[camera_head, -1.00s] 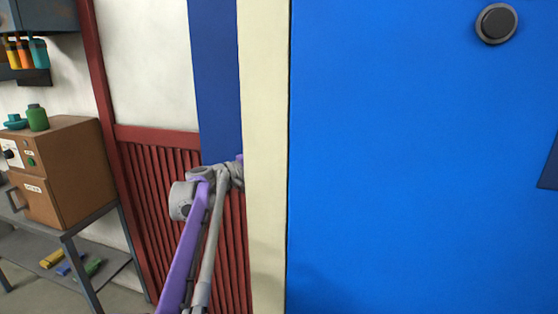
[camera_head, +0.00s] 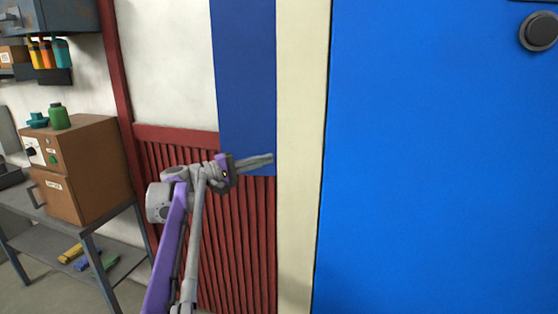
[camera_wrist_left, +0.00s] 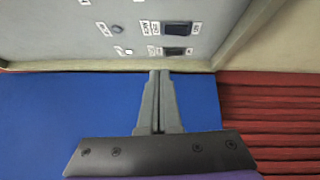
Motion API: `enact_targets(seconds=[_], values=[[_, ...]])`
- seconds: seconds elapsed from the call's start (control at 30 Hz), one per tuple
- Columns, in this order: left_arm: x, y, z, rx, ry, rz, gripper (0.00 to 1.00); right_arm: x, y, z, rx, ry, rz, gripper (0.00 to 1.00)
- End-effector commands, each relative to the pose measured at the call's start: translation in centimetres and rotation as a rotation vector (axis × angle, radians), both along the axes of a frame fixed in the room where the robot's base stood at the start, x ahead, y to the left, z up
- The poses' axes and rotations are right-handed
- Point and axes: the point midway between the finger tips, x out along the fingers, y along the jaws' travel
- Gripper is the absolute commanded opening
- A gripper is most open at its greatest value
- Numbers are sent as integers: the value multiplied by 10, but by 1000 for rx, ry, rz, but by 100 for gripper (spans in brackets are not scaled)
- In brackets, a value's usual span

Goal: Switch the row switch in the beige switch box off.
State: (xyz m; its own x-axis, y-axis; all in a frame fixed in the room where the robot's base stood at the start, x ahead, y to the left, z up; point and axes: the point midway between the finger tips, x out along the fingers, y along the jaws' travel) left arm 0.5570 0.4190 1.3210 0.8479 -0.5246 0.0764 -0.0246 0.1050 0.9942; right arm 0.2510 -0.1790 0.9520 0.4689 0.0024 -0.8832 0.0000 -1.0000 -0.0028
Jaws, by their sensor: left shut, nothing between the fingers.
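In the left wrist view a grey switch panel (camera_wrist_left: 80,38) with a beige edge (camera_wrist_left: 228,45) fills the top. It carries two dark rocker switches, an upper one (camera_wrist_left: 175,29) and a lower one (camera_wrist_left: 176,51), each with small white labels. The labels are too small to tell surely which is the row switch or its position. My left gripper (camera_head: 271,159) is shut and empty, its fingers pointing right at a beige upright (camera_head: 300,120) in the head view. In the wrist view its fingertips (camera_wrist_left: 159,73) are just below the lower rocker; contact cannot be told.
A large blue surface (camera_head: 430,180) with a round dark knob (camera_head: 540,31) fills the right. Red ribbed panelling (camera_head: 240,235) and a dark blue wall strip (camera_head: 245,75) stand behind my gripper. A brown oven-like box (camera_head: 95,165) sits on a grey bench at left.

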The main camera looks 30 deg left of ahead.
Motion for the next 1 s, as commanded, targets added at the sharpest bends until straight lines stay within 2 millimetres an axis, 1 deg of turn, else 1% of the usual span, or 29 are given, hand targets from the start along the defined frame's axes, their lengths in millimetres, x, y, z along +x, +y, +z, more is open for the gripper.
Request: enact_targets(seconds=[0.03,0.2,0.8,0.87,0.9,0.97,1.0], values=[[-6,5,0,0,0,2,0,0,0,-1,0,1,0,50],[-16,10,2,0,0,1,0,-1,0,-2,0,2,0,50],[-17,10,2,1,1,0,0,-1,0,-2,0,2,0,50],[-17,7,-1,6,10,-3,0,-1,0,-3,0,2,0,50],[-18,2,-7,15,23,-6,0,-1,0,-3,0,2,0,50],[-18,-10,-20,40,58,-13,0,-2,0,-4,0,3,0,50],[-20,-21,-33,64,89,-21,0,-2,0,-6,0,4,0,50]])
